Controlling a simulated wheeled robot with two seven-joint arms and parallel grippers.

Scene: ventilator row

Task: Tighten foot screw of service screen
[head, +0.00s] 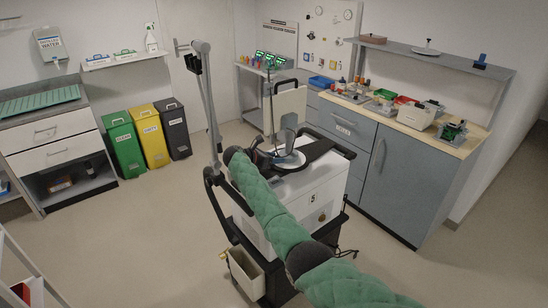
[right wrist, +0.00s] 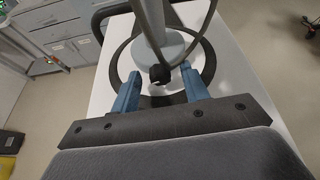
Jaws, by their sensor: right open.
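The service screen (head: 290,108) is a pale upright panel on a grey post, standing on top of the white cart (head: 322,196). In the right wrist view its post (right wrist: 150,22) rises from a round grey foot (right wrist: 172,48). The foot screw (right wrist: 160,75) is a small black knob on the near side of the foot. My right gripper (right wrist: 160,87) is open, its blue fingers on either side of the screw with visible gaps. In the head view the right gripper (head: 264,157) is beside the foot, partly hidden by my arm. My left gripper is not in view.
A dark ring (right wrist: 112,72) surrounds the foot on the cart top. A grey pole (head: 208,95) rises at the cart's left, and a cable (right wrist: 207,28) hangs near the post. A counter with tools (head: 420,131) stands behind right.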

